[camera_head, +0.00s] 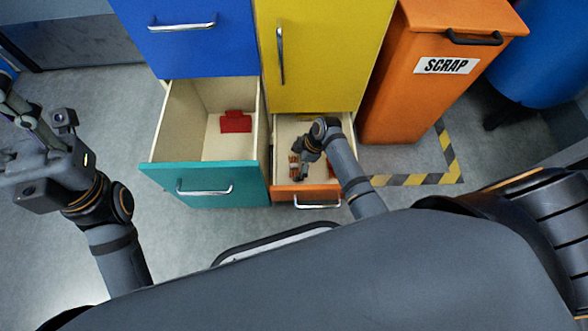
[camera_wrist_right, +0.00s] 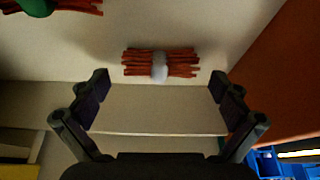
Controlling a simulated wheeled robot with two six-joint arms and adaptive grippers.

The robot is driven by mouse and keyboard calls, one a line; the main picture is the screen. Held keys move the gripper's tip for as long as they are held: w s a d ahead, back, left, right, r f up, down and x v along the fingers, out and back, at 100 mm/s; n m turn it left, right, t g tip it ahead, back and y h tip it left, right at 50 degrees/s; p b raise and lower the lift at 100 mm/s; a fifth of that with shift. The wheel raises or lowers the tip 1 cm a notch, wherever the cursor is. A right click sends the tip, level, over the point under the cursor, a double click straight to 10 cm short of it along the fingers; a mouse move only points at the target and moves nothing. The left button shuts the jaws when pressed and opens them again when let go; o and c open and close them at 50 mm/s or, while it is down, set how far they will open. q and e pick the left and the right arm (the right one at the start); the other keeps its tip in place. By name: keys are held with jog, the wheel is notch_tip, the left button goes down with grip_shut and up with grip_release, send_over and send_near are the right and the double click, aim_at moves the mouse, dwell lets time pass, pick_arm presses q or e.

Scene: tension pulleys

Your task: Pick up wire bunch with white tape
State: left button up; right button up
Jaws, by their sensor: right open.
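The wire bunch with white tape (camera_wrist_right: 160,65) is a bundle of short red-brown wires with a white band around its middle. It lies on the pale drawer floor in the right wrist view, beyond and between my fingertips. My right gripper (camera_wrist_right: 160,92) is open and empty, with a gap between it and the bunch. In the head view my right gripper (camera_head: 306,160) reaches down into the open orange-fronted drawer (camera_head: 305,190) and partly hides its contents. My left gripper (camera_head: 28,130) is at the far left, away from the drawers; its finger opening is unclear.
Another wire bunch with green tape (camera_wrist_right: 38,7) lies at the upper left of the right wrist view. The teal-fronted drawer (camera_head: 205,184) is open with a red piece (camera_head: 236,121) inside. Drawer walls border my right gripper. An orange scrap bin (camera_head: 415,95) stands to the right.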

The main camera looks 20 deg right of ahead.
jog(key=shift+r, duration=0.1)
jog(key=c, duration=1)
jog(key=shift+r, duration=0.1)
jog(key=shift+c, duration=0.2)
